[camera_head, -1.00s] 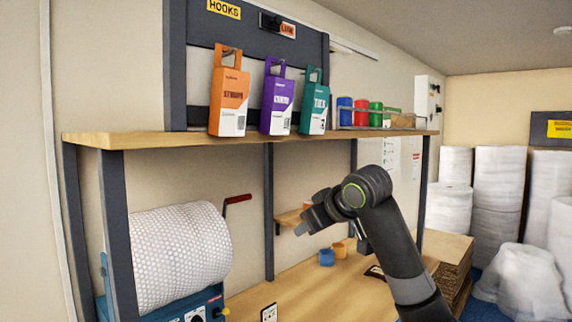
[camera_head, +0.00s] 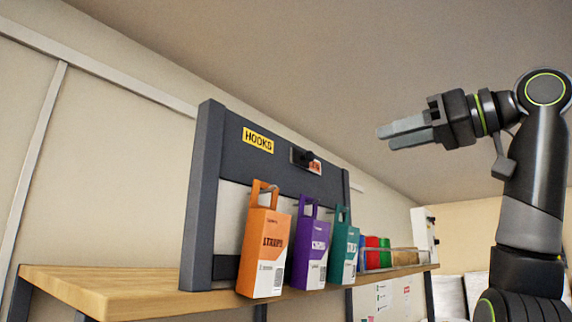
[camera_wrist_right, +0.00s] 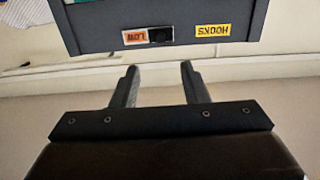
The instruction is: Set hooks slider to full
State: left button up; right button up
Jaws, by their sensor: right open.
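The hooks slider (camera_head: 303,157) is a small black knob on a pale plate in the dark upper panel of the hook rack, right of the yellow HOOKS label (camera_head: 258,140). An orange label reading LOW (camera_wrist_right: 134,38) sits beside the knob in the right wrist view, where the panel appears upside down. My right gripper (camera_head: 390,138) is raised to the right of the panel, fingers pointing left, apart from the slider. It is open and empty; its fingers (camera_wrist_right: 159,68) also show in the wrist view, in line with the slider. My left gripper is out of view.
Coloured items in a rack stand farther right. The space between my right gripper and the panel looks clear.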

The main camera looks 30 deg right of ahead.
jog(key=p, duration=0.4)
send_near(312, 155)
jog(key=w, duration=0.2)
jog(key=x, duration=0.2)
jog(key=p+x, duration=0.1)
jog(key=shift+w+a+r, duration=0.1)
jog(key=shift+w+a, duration=0.15)
jog(key=shift+a, duration=0.15)
jog(key=shift+w+a+p, duration=0.15)
jog(key=shift+w+p, duration=0.2)
jog(key=shift+p, duration=0.1)
jog(key=shift+w+a, duration=0.1)
jog(key=shift+w, duration=0.2)
jog(key=shift+w+a+p, duration=0.1)
jog(key=shift+w+p, duration=0.15)
jog(key=shift+p, duration=0.05)
jog(key=shift+w+a, duration=0.2)
jog(key=shift+w, duration=0.15)
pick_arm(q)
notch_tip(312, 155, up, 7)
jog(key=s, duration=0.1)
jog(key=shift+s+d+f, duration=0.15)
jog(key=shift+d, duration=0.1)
pick_arm(e)
jog(key=shift+s+d, duration=0.1)
jog(key=shift+s, duration=0.05)
grip_shut()
